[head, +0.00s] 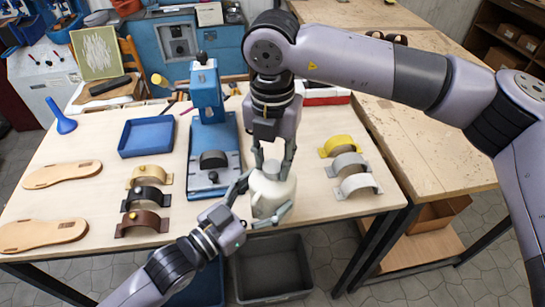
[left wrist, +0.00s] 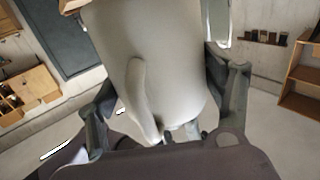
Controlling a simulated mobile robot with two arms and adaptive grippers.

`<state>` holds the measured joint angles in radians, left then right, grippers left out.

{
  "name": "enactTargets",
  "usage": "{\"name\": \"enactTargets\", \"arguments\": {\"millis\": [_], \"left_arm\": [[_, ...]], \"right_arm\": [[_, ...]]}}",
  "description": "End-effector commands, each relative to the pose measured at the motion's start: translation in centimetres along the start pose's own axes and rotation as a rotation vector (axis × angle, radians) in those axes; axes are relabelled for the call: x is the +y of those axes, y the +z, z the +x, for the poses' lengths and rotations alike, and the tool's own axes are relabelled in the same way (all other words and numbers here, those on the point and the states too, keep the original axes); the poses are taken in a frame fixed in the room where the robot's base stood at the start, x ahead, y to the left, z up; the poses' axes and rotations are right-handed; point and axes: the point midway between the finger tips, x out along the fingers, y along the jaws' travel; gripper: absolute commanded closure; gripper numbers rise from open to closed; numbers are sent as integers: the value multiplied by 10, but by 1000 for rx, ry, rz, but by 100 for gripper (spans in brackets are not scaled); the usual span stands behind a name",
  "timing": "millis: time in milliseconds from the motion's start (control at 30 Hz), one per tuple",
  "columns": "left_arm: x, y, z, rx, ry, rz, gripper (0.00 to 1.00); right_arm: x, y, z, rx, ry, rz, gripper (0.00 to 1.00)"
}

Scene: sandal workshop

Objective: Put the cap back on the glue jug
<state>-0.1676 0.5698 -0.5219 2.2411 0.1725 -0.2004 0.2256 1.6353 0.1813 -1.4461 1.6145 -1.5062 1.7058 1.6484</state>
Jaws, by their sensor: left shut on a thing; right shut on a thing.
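The glue jug (head: 268,192) is cream-white and stands about upright near the table's front edge. I cannot tell whether its base touches the table. My left gripper (head: 263,198) is shut around the jug's body. In the left wrist view the jug (left wrist: 180,60) fills the middle between the fingers, with its handle (left wrist: 140,100) facing the camera. My right gripper (head: 272,166) points down from above, its fingertips closed at the jug's top on a small pale piece, apparently the cap. The fingers largely hide the cap, so I cannot tell whether it sits on the neck.
A blue press (head: 210,130) stands just left of the jug, with a blue tray (head: 147,138) beyond. Straps on the left and right (head: 349,163) and tan soles (head: 62,175) lie on the table. A grey bin (head: 270,268) is below the front edge.

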Motion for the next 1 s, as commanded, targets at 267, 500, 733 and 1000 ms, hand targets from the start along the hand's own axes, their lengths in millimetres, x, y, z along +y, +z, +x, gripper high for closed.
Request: {"name": "enactTargets", "arguments": {"millis": [267, 500, 733, 1000], "left_arm": [[1, 0, 0, 1, 3, 0, 100], [2, 0, 0, 1, 3, 0, 100], [2, 0, 0, 0, 3, 0, 100], [1, 0, 0, 1, 2, 0, 100]], "right_arm": [[0, 1, -1, -4, 3, 638, 77], [0, 1, -1, -10, 3, 1147, 77], [0, 0, 0, -5, 1, 1272, 77], [0, 0, 0, -4, -2, 1270, 52]]}}
